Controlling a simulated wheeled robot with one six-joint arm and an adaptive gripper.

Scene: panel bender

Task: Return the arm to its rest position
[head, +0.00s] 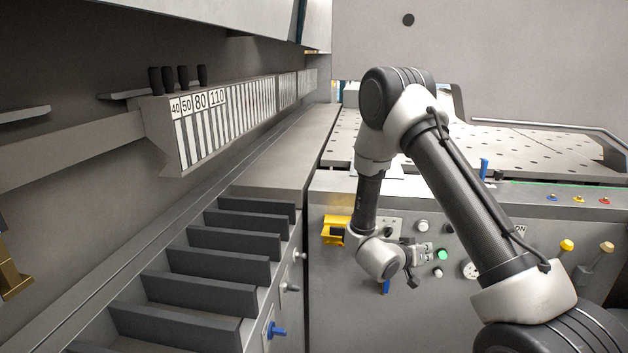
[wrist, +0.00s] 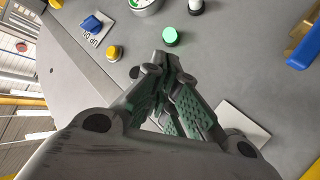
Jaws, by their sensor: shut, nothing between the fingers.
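My arm is bent over in front of the machine's control panel (head: 330,270) in the head view, its elbow high and its forearm hanging down. A gap between the fingertips and the panel cannot be measured from these views.
Yellow (head: 566,246) and tan (head: 606,247) knobs stand to the right. Dark slotted dividers (head: 228,264) and a blue knob (head: 277,331) are at lower left. The perforated table (head: 500,150) lies behind my arm.

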